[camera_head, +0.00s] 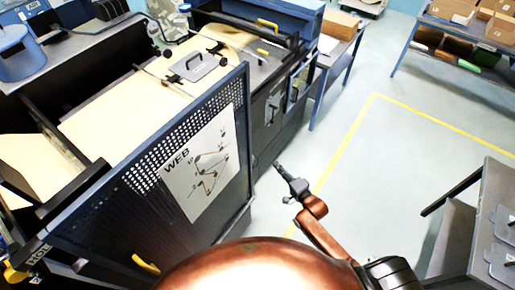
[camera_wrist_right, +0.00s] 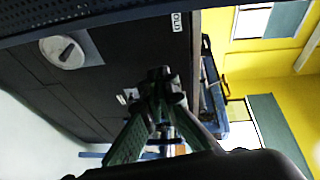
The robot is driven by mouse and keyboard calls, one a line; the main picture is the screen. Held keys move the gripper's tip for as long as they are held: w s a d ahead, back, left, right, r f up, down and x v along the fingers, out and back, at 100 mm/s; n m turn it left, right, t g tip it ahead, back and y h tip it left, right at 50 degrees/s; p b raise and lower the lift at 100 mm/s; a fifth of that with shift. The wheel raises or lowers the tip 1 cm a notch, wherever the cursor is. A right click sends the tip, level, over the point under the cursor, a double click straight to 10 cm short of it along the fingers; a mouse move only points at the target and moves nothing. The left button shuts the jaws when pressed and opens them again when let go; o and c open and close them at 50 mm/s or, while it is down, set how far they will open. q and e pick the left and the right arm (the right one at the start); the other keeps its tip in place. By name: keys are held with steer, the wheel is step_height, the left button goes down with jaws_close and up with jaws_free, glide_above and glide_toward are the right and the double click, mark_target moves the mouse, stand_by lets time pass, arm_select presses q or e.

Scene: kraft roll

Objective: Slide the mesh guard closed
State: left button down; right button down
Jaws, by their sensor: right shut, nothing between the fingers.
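The mesh guard (camera_head: 120,200) is a dark blue-grey perforated panel with a white WEB diagram sheet (camera_head: 200,165). It stands upright along the near side of the machine, and tan paper web (camera_head: 125,110) shows uncovered beyond it. A yellow handle (camera_head: 146,264) sits low on its near side. My right gripper (camera_head: 280,168) is shut and empty, over the floor to the right of the guard and apart from it. In the right wrist view its fingers (camera_wrist_right: 163,76) meet in front of a dark panel. My left gripper is not in view.
A grey plate with a handle (camera_head: 193,66) lies on the machine top. A grey cart (camera_head: 462,230) stands at the right, and a shelf table with boxes (camera_head: 470,40) at the back right. Floor with yellow lines (camera_head: 345,140) is clear between them.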

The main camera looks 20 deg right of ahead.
step_height(320, 180, up, 6)
steer(key=w+a+m+t, duration=0.1)
steer(key=w+a, duration=0.1)
steer(key=p+x, duration=0.1)
steer(key=x, duration=0.8)
steer(key=shift+y, duration=0.4)
steer(key=s+a, duration=0.1)
steer(key=s+a+p, duration=0.1)
steer(key=a, duration=0.1)
steer(key=shift+s+a+f, duration=0.15)
steer(key=shift+s+a, duration=0.05)
steer(key=shift+s, duration=0.1)
steer(key=shift+d, duration=0.1)
